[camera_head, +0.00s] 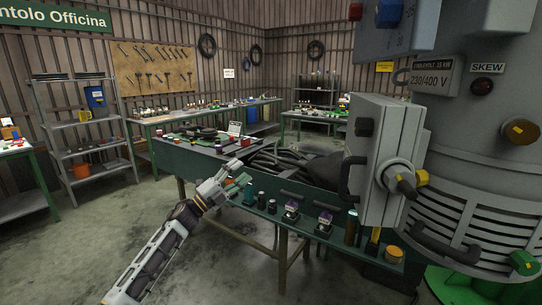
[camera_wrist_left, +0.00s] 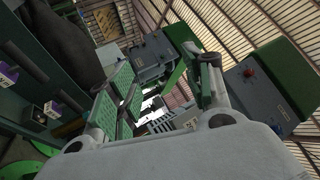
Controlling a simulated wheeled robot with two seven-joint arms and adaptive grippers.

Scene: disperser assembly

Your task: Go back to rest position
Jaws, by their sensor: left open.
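My left arm comes in from the lower left in the head view. Its gripper (camera_head: 238,182) is beside the front edge of the green workbench (camera_head: 190,160), near the small jars. In the left wrist view the gripper (camera_wrist_left: 165,88) has its two green-padded fingers spread apart. I see nothing clearly held between them; grey and white shapes show behind the gap. My right gripper is not in view.
The large grey disperser (camera_head: 460,150) with its control box (camera_head: 385,150) fills the right side. Dark jars (camera_head: 261,201) and small purple-topped items (camera_head: 291,210) line the bench's front shelf. A grey shelf rack (camera_head: 85,150) stands at left. Floor (camera_head: 100,235) is clear at lower left.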

